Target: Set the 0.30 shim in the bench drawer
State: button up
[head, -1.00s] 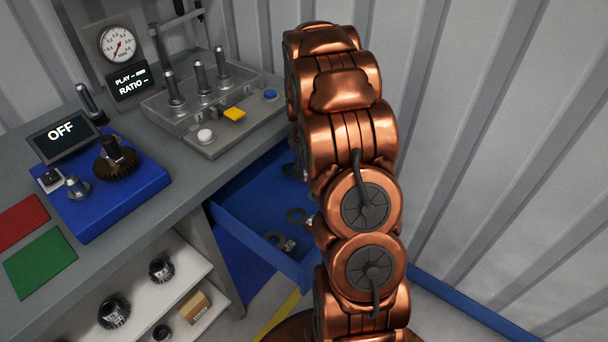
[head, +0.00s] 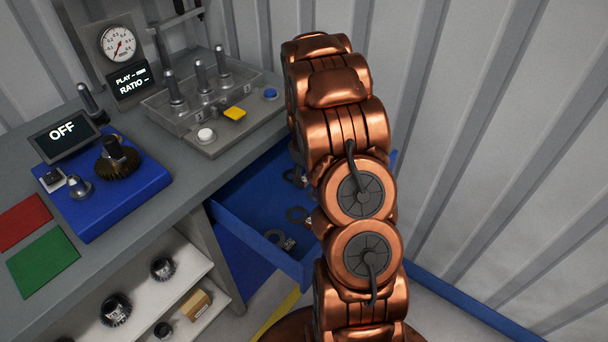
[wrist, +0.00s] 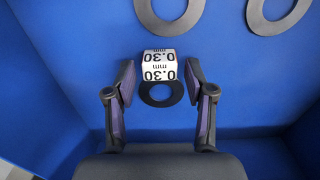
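The 0.30 shim is a dark flat ring (wrist: 161,94) with a white block marked "0.30 mm" (wrist: 160,66) at its far edge. In the wrist view it is over the blue floor of the bench drawer (wrist: 70,60). My gripper (wrist: 159,83) is open, with one finger on each side of the shim and block. A narrow blue gap shows between each finger and the block. I cannot tell the shim's exact height over the floor. In the head view the drawer (head: 240,215) is pulled open, and my arm hides my gripper and part of the drawer.
Two larger grey rings (wrist: 168,14) (wrist: 277,14) lie ahead in the wrist view. The head view shows rings with tags (head: 276,237) inside the drawer. The bench above carries a block of pegs (head: 205,100) and a blue unit (head: 105,190). A ribbed wall (head: 500,150) stands at right.

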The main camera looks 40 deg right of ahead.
jog(key=shift+r, duration=0.1)
notch_tip(320, 180, up, 11)
jog(key=b, duration=0.1)
jog(key=s+a+r, duration=0.4)
jog(key=a+r, duration=0.1)
jog(key=a, duration=0.4)
jog(key=s+a+r+m, duration=0.1)
jog(key=s+a, duration=0.5)
jog(key=s, duration=0.3)
jog(key=s+a+r+g, duration=0.1)
jog(key=s+a, duration=0.5)
jog(key=s, duration=0.3)
jog(key=s+a+r+m, duration=0.1)
jog(key=s+a, duration=0.5)
jog(key=s, duration=0.3)
jog(key=shift+r+m+g, duration=0.25)
jog(key=shift+m+g, duration=0.05)
jog(key=shift+g, duration=0.1)
jog(key=shift+s, duration=0.1)
notch_tip(320, 180, up, 7)
jog(key=p, duration=0.6)
